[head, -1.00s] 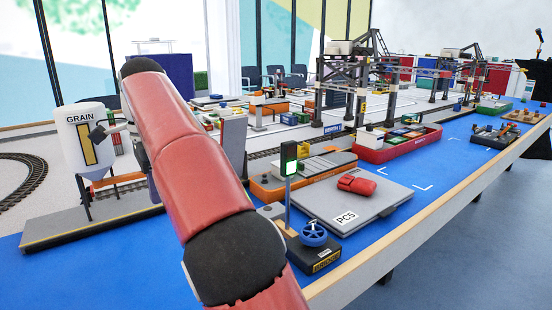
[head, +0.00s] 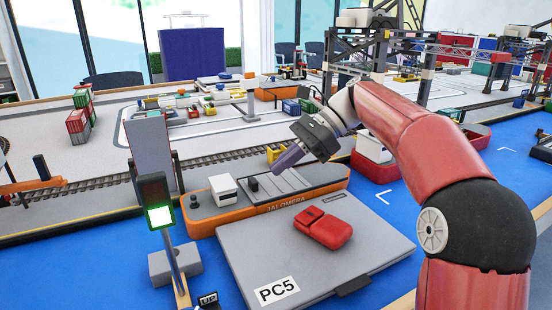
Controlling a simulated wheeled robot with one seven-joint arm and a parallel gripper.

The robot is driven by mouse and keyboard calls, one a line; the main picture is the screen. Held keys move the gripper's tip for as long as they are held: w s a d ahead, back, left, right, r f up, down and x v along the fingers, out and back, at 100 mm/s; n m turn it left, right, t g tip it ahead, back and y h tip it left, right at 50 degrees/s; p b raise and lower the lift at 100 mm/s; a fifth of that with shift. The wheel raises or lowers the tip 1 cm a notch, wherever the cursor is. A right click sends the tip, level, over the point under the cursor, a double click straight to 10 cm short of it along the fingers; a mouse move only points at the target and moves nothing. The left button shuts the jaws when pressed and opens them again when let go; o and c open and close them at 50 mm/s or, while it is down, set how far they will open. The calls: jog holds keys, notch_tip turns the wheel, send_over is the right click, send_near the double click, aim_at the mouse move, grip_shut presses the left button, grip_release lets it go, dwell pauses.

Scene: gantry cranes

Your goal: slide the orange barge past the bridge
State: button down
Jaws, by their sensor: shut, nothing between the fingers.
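The orange barge (head: 330,194), marked JALOMERA, lies on the blue water with a grey deck and a small white cabin (head: 223,188) at its left end. A tall grey panel (head: 151,150) stands upright between dark posts left of the barge; it looks like the raised bridge leaf. A signal post with a lit lamp (head: 159,216) stands in front of it. My gripper (head: 280,163) is shut and empty, pointing down-left over or behind the barge's deck. I cannot tell whether it touches the barge.
A grey case (head: 245,260) marked PC5 lies in front of the barge, with a red pouch (head: 323,228) on top. A control labelled UP (head: 208,301) is cut off at the bottom edge. Railway track (head: 100,181) runs behind. Open blue water (head: 90,265) lies at the left.

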aim_at(215, 187)
jog(key=shift+w+d+r, duration=0.1)
jog(key=shift+w+d, duration=0.1)
jog(key=shift+w, duration=0.2)
jog(key=s+a, duration=0.1)
jog(key=a, duration=0.2)
jog(key=s+a, duration=0.2)
jog(key=a, duration=0.2)
jog(key=s+a+b, duration=0.1)
jog(key=a, duration=0.2)
jog(key=shift+s+a, duration=0.3)
jog(key=shift+s, duration=0.1)
jog(key=shift+s+a+f, duration=0.1)
jog(key=shift+a+f, duration=0.15)
jog(key=shift+d+f, duration=0.15)
jog(key=shift+f, duration=0.5)
